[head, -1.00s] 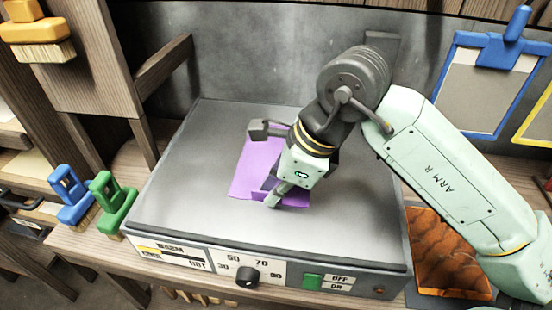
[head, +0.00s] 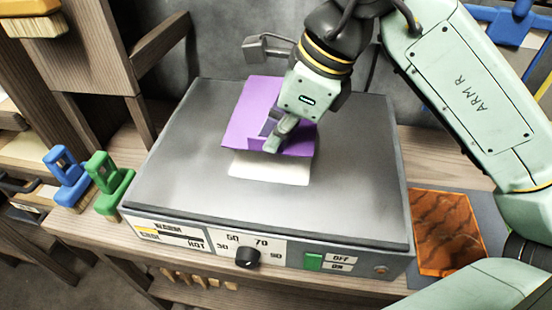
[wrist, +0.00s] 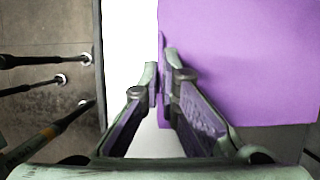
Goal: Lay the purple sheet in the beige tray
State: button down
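The purple sheet (head: 252,102) is raised and tilted above the grey heating plate (head: 175,150). My gripper (head: 274,143) is shut on the sheet near its front edge. In the wrist view, my gripper (wrist: 161,75) has its fingertips close together on the edge of the purple sheet (wrist: 245,65), which spreads to the right. A flat white piece (head: 268,167) lies on the plate under the sheet; it also shows in the wrist view (wrist: 130,40). I cannot make out a beige tray for certain.
The plate's front has a black dial (head: 247,257) and a green switch (head: 313,262). Blue (head: 67,178) and green (head: 108,182) handled tools stand at its left. An orange-brown slab (head: 447,232) lies at its right. Wooden shelving rises at the left.

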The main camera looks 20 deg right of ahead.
jog(key=shift+r, duration=1.4)
jog(key=shift+f, duration=0.1)
